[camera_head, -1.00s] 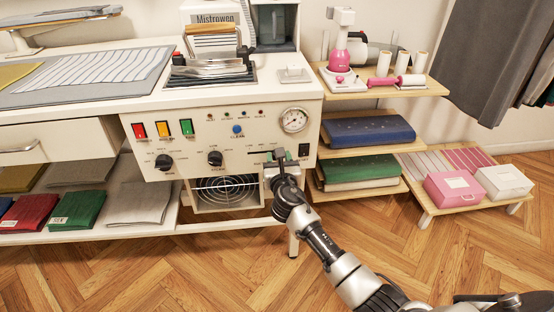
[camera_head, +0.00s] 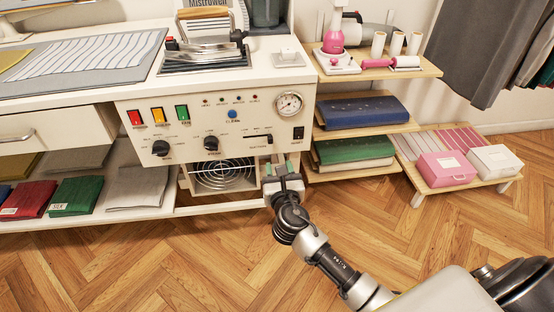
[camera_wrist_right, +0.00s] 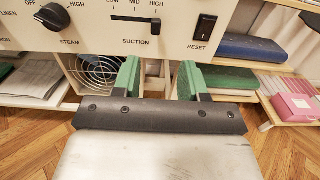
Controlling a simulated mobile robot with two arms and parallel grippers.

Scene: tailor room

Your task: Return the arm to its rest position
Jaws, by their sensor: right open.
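My right gripper (camera_head: 281,166) is in front of the lower right part of the white ironing station's control panel (camera_head: 190,120). It is open, and its two green-lined fingers stand apart with nothing between them in the wrist view (camera_wrist_right: 158,80). The fingers sit below the suction slider (camera_wrist_right: 155,26), whose black knob is at the HIGH end. My right arm (camera_head: 325,258) reaches in from the lower right, over the wooden floor. My left gripper does not show.
The black RESET switch (camera_wrist_right: 205,27) is close by on the panel. A fan grille (camera_head: 222,174) is left of the gripper. Shelves with a blue folded cloth (camera_head: 362,112) and a pink box (camera_head: 445,168) stand to the right. The floor (camera_head: 190,265) in front is clear.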

